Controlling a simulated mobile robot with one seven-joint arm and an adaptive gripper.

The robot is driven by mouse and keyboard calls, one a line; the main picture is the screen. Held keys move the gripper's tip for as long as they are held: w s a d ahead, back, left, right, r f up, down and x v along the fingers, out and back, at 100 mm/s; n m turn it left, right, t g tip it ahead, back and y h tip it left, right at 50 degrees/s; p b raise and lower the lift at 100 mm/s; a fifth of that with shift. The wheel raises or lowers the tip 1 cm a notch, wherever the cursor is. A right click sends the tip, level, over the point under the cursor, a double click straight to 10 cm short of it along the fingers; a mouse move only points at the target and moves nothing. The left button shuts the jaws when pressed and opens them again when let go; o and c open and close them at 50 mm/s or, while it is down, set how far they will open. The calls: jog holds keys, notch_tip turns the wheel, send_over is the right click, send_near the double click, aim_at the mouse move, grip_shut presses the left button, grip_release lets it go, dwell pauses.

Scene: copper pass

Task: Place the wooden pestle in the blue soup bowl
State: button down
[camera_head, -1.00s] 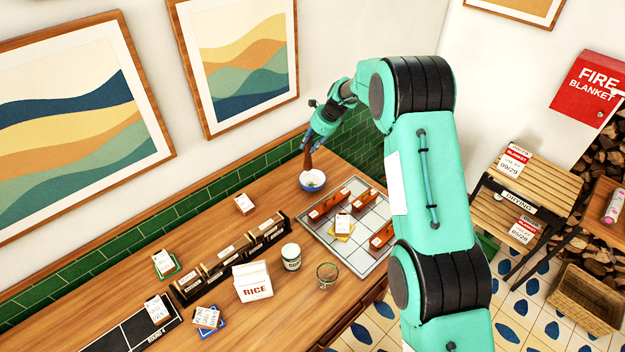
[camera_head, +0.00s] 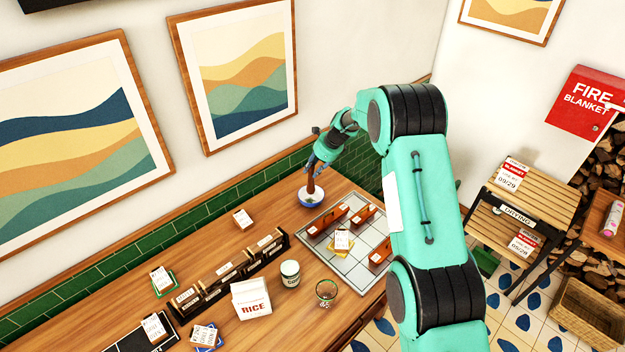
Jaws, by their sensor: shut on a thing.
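The wooden pestle (camera_head: 310,184) is dark reddish-brown and held upright in my gripper (camera_head: 313,168). My gripper is shut on its upper part, at the far end of the counter. The blue soup bowl (camera_head: 310,201) stands on the counter directly below, with a pale inside. The pestle's lower end reaches into the bowl's outline. I cannot tell whether it touches the bowl's bottom.
A grey tiled tray (camera_head: 333,258) with several orange-brown blocks lies right of the bowl. A rice box (camera_head: 251,297), a white tin (camera_head: 290,273), a glass (camera_head: 326,292) and a dark divided rack (camera_head: 215,290) stand nearer. The tiled wall (camera_head: 200,210) runs behind.

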aim_at(313, 183)
jog(key=shift+f, duration=0.65)
jog(key=shift+f, duration=2)
jog(key=c, duration=1.4)
grip_release()
jog(key=shift+b+v, duration=0.4)
jog(key=shift+v, duration=5.7)
jog(key=shift+w, duration=0.1)
